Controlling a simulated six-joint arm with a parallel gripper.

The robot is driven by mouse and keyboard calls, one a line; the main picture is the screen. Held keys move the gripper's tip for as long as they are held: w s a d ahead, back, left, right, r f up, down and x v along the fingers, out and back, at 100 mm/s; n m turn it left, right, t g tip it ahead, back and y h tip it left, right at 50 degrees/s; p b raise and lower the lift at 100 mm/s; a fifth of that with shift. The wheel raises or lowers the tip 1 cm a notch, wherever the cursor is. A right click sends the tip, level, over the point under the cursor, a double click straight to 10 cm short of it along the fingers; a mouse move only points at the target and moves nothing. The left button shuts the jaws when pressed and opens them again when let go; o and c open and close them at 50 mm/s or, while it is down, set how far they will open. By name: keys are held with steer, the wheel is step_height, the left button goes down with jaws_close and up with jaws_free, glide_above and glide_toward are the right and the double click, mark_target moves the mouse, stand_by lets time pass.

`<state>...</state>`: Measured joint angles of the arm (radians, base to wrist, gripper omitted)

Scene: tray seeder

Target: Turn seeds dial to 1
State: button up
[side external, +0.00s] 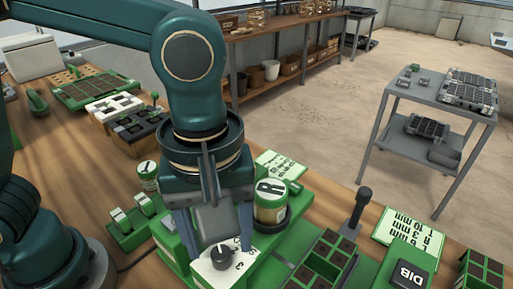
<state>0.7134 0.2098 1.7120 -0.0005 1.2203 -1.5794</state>
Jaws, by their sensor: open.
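The seeds dial (222,257) is a dark round knob on a white panel (207,273) at the bottom centre of the side external view. The panel sits on a green housing. A few printed marks show around the knob, one resembling a 3; which mark the knob points to cannot be told. My gripper (218,243) points down at the panel, open, with one finger left of the knob and the other to its upper right. Its body hides the area behind the dial. Contact with the knob cannot be made out.
A green-and-cream jar marked R (269,202) stands close right of my gripper. A dark upright handle (357,208), a celled green tray (322,263) and a DIB block (408,277) are to the right.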

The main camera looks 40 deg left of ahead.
mark_target(221, 251)
steer(key=shift+r, duration=1.55)
steer(key=shift+a, duration=0.1)
steer(key=w+a+r+n+t, duration=0.2)
steer(key=a+r, duration=0.2)
steer(key=a, duration=0.5)
steer(key=s+a+f+m+t, duration=0.3)
steer(key=a+m, duration=0.4)
steer(key=m, duration=0.5)
steer(key=shift+f+t, duration=0.3)
steer(key=shift+f, duration=0.6)
